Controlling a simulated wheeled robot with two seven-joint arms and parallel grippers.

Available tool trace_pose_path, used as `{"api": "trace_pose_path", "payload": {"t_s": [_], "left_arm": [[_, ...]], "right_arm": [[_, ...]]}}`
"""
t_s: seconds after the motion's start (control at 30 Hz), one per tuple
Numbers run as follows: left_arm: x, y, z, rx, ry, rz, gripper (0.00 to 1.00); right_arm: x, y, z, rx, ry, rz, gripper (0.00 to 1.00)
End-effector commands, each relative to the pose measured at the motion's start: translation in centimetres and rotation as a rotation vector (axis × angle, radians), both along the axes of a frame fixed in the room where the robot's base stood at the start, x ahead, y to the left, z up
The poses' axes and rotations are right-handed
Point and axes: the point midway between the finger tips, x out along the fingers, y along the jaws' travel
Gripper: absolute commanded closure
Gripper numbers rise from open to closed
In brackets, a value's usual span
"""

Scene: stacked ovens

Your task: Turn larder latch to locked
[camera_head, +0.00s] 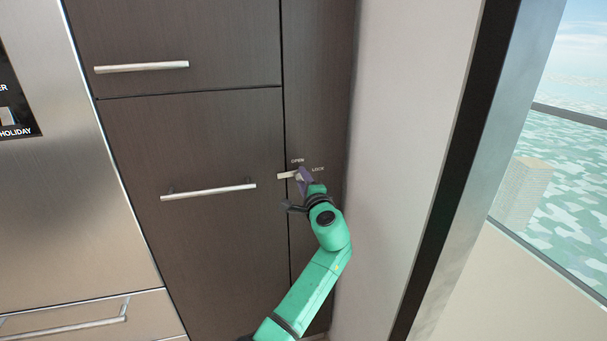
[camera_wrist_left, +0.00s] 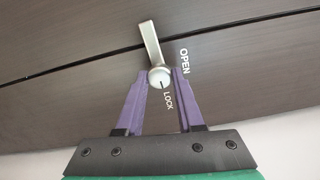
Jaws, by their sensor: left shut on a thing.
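The larder latch (camera_head: 286,175) is a pale metal lever on the dark narrow panel, with "OPEN" printed above it and "LOCK" to its right. Its lever points left, across the seam towards the wide door. In the left wrist view the latch (camera_wrist_left: 150,42) has a round hub with a short dark mark, which points roughly towards "LOCK". My left gripper (camera_head: 303,178) is at the latch. Its purple fingers (camera_wrist_left: 158,74) are shut on the hub, one on each side. The fingers partly hide the hub in the head view. My right gripper is not in view.
The wide dark door (camera_head: 190,140) has a bar handle (camera_head: 208,192) left of the latch. A drawer handle (camera_head: 142,67) is above it. A steel appliance (camera_head: 50,200) is at the far left. A pale wall (camera_head: 405,130) and a window (camera_head: 550,180) are at the right.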

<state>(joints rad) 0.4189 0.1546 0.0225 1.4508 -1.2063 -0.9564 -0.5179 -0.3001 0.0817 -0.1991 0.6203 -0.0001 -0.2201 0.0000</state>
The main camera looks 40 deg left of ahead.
Motion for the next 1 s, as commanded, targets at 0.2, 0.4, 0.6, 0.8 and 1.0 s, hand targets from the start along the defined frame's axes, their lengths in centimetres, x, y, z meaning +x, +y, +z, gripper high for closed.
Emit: {"api": "trace_pose_path", "payload": {"t_s": [0.2,0.4,0.6,0.8,1.0], "left_arm": [[-0.09,0.20,0.50,0.038,0.042,0.004,1.00],[-0.09,0.21,0.47,0.047,0.052,0.005,1.00],[-0.09,0.22,0.51,0.048,0.052,0.005,1.00],[-0.07,0.17,0.48,0.046,0.052,0.004,0.33],[-0.04,0.09,0.27,0.044,0.054,0.002,0.33]], "right_arm": [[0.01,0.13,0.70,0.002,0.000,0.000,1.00],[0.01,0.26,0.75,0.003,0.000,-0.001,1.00],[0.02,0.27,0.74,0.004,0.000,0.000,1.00],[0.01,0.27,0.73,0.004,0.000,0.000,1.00],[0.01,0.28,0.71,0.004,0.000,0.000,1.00]]}}
